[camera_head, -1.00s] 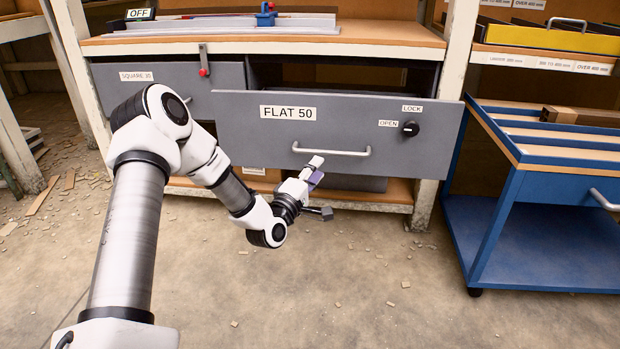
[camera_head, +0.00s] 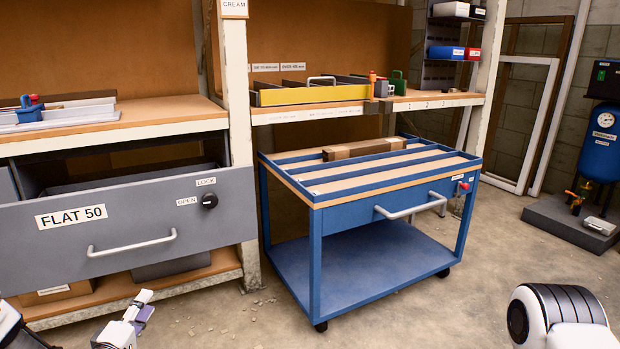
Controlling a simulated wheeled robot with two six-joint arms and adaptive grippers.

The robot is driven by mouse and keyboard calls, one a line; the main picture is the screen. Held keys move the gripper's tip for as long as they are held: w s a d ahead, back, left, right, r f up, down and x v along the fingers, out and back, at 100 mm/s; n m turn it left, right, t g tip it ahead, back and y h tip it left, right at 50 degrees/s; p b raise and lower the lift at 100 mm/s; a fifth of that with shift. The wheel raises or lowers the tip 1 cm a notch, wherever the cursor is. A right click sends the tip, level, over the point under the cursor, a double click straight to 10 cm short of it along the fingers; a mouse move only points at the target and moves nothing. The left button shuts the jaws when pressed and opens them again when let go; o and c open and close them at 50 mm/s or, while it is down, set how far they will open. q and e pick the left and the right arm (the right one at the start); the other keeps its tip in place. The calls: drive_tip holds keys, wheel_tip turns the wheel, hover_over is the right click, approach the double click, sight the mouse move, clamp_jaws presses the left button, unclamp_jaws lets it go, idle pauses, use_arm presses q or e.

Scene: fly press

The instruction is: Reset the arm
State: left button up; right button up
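My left gripper (camera_head: 141,305) shows at the bottom left, low in front of the open drawer, with a white finger and a purple pad. Its lower part is cut off, and I cannot tell whether it is open or shut. It appears apart from the drawer handle (camera_head: 132,243). My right arm (camera_head: 555,316) shows as a white and black link at the bottom right; its gripper is out of view. The grey FLAT 50 drawer (camera_head: 150,218) is pulled out of its bench, with a black knob (camera_head: 209,201) marked OPEN and LOCK.
A blue trolley (camera_head: 380,270) with wooden slats and a brown bar (camera_head: 363,149) stands right of the drawer. A yellow-fronted rack (camera_head: 310,95) sits on the shelf behind. A blue tank (camera_head: 601,145) stands far right. Floor is clear before the trolley.

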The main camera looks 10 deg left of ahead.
use_arm(q)
drive_tip(key=s+d+f+m+g+h+p, duration=0.1)
drive_tip(key=s+d+f+m+g+h, duration=0.15)
drive_tip(key=s+d+f+g, duration=0.4)
drive_tip(key=s+d+f+m+g+h+p, duration=0.1)
drive_tip(key=s+d+f+m, duration=0.25)
drive_tip(key=d+f, duration=0.55)
drive_tip(key=s+d+f+m+g+y, duration=0.1)
drive_tip(key=s+f+m+g, duration=0.35)
drive_tip(key=s, duration=0.65)
drive_tip(key=s+d+f+m+g+y, duration=0.1)
drive_tip(key=s+f+m+g, duration=0.4)
drive_tip(key=s, duration=0.6)
wheel_tip(320, 180, up, 39)
drive_tip(key=g+p, duration=0.1)
drive_tip(key=p, duration=3.7)
drive_tip(key=shift+s+m, duration=0.35)
drive_tip(key=shift+r+y, duration=0.1)
drive_tip(key=shift+y, duration=0.15)
